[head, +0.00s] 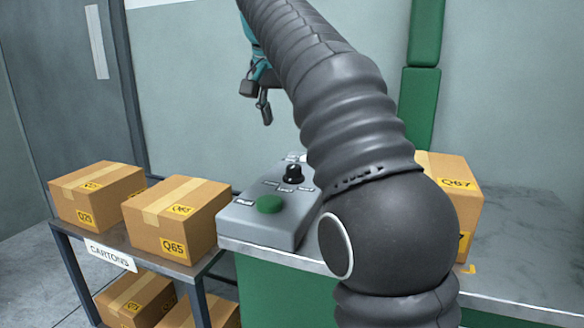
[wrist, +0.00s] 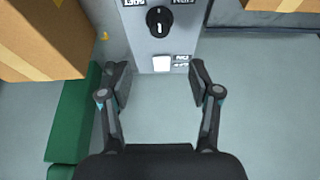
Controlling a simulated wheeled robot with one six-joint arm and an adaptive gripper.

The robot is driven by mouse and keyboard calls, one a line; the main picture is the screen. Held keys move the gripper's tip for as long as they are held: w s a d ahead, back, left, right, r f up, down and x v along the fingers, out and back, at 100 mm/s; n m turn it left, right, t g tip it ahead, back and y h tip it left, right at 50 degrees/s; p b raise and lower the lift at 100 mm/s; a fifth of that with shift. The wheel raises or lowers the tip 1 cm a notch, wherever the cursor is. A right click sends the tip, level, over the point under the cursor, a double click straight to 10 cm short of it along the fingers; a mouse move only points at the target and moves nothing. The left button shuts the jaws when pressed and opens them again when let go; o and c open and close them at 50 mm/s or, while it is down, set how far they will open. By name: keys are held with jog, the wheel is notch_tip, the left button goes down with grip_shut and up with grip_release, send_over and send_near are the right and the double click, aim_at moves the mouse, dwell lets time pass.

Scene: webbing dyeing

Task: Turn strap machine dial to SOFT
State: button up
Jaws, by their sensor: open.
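The grey control box (head: 258,222) stands on the bench beside the cartons rack. In the wrist view the dial (wrist: 159,22) is at the top centre, with a white pointer mark. Labels beside it are cut off and appear upside down, so I cannot tell its setting. My gripper (wrist: 160,78) is open and empty, its fingers apart from the dial. In the head view my gripper (head: 262,102) hangs above and behind the box, partly hidden by my arm.
Cartons (head: 175,218) stand on the rack (head: 122,262) at left, with more below. Another carton (head: 462,190) is on the bench (head: 528,240) to the right of the box. In the wrist view a carton (wrist: 45,35) is near the left. A white square (wrist: 162,63) is on the box.

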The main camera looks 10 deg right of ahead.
aim_at(294, 167)
jog(key=b+x, duration=0.4)
jog(key=x, duration=0.9)
jog(key=shift+w+d+f+b, duration=0.1)
jog(key=shift+f+b, duration=0.05)
jog(key=shift+b, duration=0.2)
jog(key=c, duration=1.1)
